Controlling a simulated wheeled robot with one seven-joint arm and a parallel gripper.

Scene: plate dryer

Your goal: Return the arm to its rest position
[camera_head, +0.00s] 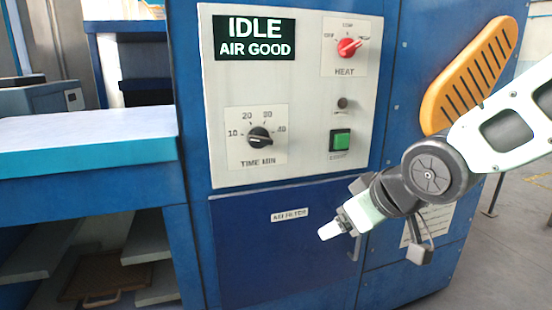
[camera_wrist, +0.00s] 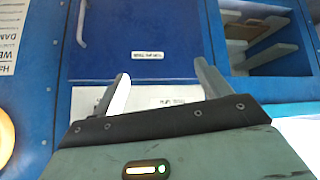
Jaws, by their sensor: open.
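My arm reaches in from the right in the head view, in front of the blue dryer cabinet. My gripper (camera_head: 337,230) is in front of the lower blue door (camera_head: 265,265), near the door's handle (camera_head: 355,246) in the picture. In the wrist view my gripper (camera_wrist: 165,84) has its two fingers spread with nothing between them. There the door (camera_wrist: 150,60) is seen upside down, and its handle (camera_wrist: 82,25) stands apart from the fingers, to the left. The door appears shut.
Above the door is a white control panel (camera_head: 300,170); its display (camera_head: 255,38) reads IDLE, AIR GOOD. An orange slotted piece (camera_head: 470,85) is on the cabinet's right side, close behind my arm in the picture. A light-topped blue table (camera_head: 80,135) stands left, with shelves below.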

